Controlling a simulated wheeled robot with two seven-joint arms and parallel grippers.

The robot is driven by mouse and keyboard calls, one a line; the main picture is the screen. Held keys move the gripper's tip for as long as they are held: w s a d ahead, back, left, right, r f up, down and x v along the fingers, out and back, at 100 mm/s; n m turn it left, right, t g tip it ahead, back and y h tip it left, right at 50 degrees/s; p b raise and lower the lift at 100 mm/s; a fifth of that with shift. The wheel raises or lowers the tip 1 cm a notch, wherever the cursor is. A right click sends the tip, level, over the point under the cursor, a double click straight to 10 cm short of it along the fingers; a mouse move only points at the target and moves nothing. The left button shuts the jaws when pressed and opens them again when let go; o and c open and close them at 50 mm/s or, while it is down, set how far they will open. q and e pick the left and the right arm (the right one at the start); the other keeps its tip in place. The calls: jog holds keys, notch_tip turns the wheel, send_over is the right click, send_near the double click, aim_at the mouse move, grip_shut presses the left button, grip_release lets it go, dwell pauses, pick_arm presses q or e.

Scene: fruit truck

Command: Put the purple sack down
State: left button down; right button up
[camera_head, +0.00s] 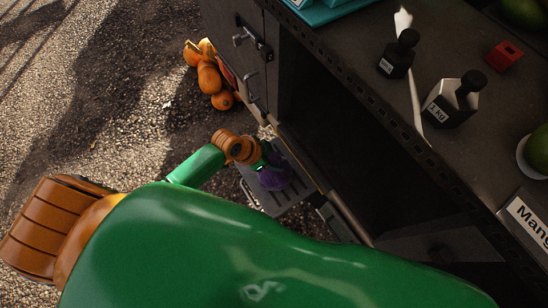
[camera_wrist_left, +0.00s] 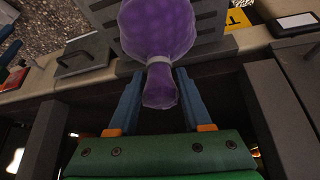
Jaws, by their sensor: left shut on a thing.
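The purple sack (camera_head: 274,179) is by my left gripper (camera_head: 262,167) in the head view, low beside the truck and over a grey slatted step (camera_head: 301,188). In the left wrist view the round body of the sack (camera_wrist_left: 158,28) lies beyond the fingertips, with the slatted surface (camera_wrist_left: 208,25) behind it. My left gripper (camera_wrist_left: 157,80) is shut on the sack's gathered neck, between its blue fingers. I cannot tell whether the sack's underside touches the step. My right gripper is in neither view.
A dark counter holds black weights (camera_head: 455,99), a red block (camera_head: 503,56) and a mango sign (camera_head: 527,218). An open dark compartment (camera_head: 345,150) is below it. Oranges (camera_head: 209,78) hang or lie near the truck's side. Gravel ground (camera_head: 110,130) is clear at left.

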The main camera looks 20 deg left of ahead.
pick_arm(q)
jog(key=shift+c, duration=1.7)
grip_release()
jog(key=shift+r, duration=0.1)
jog(key=p+v, duration=0.3)
jog(key=v, duration=0.9)
jog(key=s+a+f+n+y, duration=0.2)
jog(key=a+f+n, duration=0.15)
jog(key=f, duration=0.55)
jog(key=s+a+f+n+y, duration=0.2)
jog(key=s+a+f+n, duration=0.15)
jog(key=f, duration=0.55)
jog(key=s+d+f+g, duration=0.1)
jog(key=s+f, duration=0.3)
jog(key=s, duration=0.4)
jog(key=s+d+f+g, duration=0.2)
jog(key=s+f, duration=0.3)
jog(key=s, duration=0.4)
jog(key=shift+y, duration=0.3)
